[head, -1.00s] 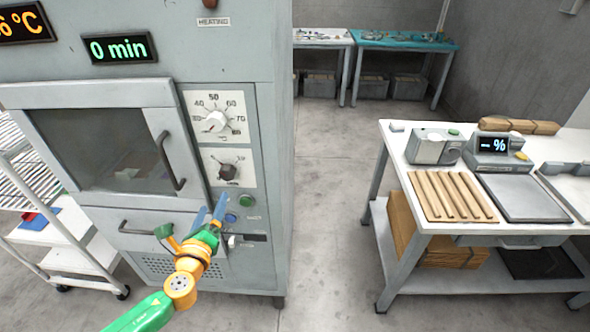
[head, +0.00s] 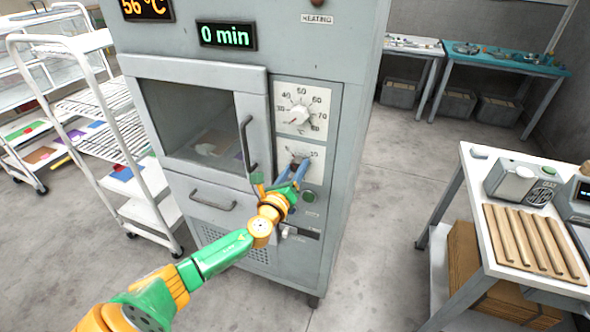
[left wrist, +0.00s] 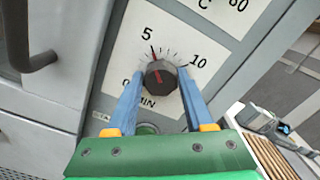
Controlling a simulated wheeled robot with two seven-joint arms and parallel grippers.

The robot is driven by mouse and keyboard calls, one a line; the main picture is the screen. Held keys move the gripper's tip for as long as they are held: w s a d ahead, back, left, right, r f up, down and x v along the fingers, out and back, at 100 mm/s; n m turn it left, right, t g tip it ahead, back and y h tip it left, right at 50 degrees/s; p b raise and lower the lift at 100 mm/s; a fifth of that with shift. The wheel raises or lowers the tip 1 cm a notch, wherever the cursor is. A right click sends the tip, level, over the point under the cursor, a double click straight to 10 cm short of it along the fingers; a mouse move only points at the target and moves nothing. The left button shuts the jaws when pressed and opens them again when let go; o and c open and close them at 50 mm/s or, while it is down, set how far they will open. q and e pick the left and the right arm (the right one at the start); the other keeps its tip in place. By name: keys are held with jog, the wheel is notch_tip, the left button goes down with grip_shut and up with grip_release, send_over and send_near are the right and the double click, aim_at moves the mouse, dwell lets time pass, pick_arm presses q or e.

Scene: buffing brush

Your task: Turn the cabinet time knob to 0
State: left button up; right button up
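The time knob (left wrist: 160,77) is a dark round knob on a white dial marked 0, 5, 10 and MIN. In the left wrist view its red pointer is near the 5. My left gripper (head: 297,169) is open at the dial, with one blue finger on each side of the knob. Small gaps seem to show between fingers and knob; contact is not clear. In the head view the gripper mostly hides the knob. The cabinet (head: 352,120) display (head: 227,35) reads 0 min. My right gripper is not in view.
The white temperature knob (head: 298,115) is just above the time dial. A green button (head: 309,196) is below it. The door handle (head: 247,144) sticks out to the left. A rack cart (head: 97,130) stands left of the cabinet, a worktable (head: 480,200) to the right with clear floor between.

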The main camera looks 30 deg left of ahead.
pick_arm(q)
grip_shut()
jog(key=shift+f+n, duration=0.1)
jog(key=shift+n, duration=0.2)
jog(key=shift+n+b, duration=0.6)
jog(key=shift+n, duration=0.4)
jog(key=n+b, duration=0.1)
jog(key=n, duration=0.2)
jog(key=shift+n, duration=0.3)
jog(key=n, duration=0.5)
jog(key=shift+b, duration=0.3)
jog(key=n, duration=0.6)
jog(key=shift+n, duration=0.3)
jog(key=o, duration=0.6)
grip_release()
